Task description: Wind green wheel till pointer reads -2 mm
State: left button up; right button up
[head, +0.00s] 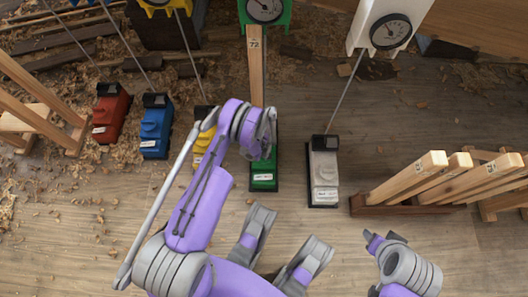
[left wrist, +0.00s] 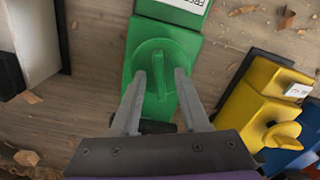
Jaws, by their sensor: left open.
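The green jack box (head: 264,182) stands on the plank floor, below a green-framed dial gauge (head: 265,9) cut by the top edge. The pointer reading is too small to make out. In the left wrist view the green wheel (left wrist: 156,60) is a round knob with a raised bar, on top of the green box (left wrist: 190,45). My left gripper (left wrist: 160,76) is open, one finger on each side of the wheel's bar; whether they touch it I cannot tell. In the head view my left arm hides the wheel. My right gripper is not clearly shown; only part of that arm shows at bottom right.
Red (head: 111,112), blue (head: 156,126) and yellow (head: 201,145) boxes stand left of the green one, a white box (head: 324,172) right. A wooden prop (head: 256,65) and thin rods rise behind. A timber rack (head: 410,205) stands at right. Wood shavings litter the floor.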

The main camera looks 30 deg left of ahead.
pick_arm(q)
grip_shut()
jog(key=shift+m, duration=0.3)
dwell(0.3)
jog(key=m, duration=0.9)
jog(key=shift+m, duration=0.4)
jog(key=shift+m+p, duration=0.3)
jog(key=shift+m, duration=1.6)
grip_release()
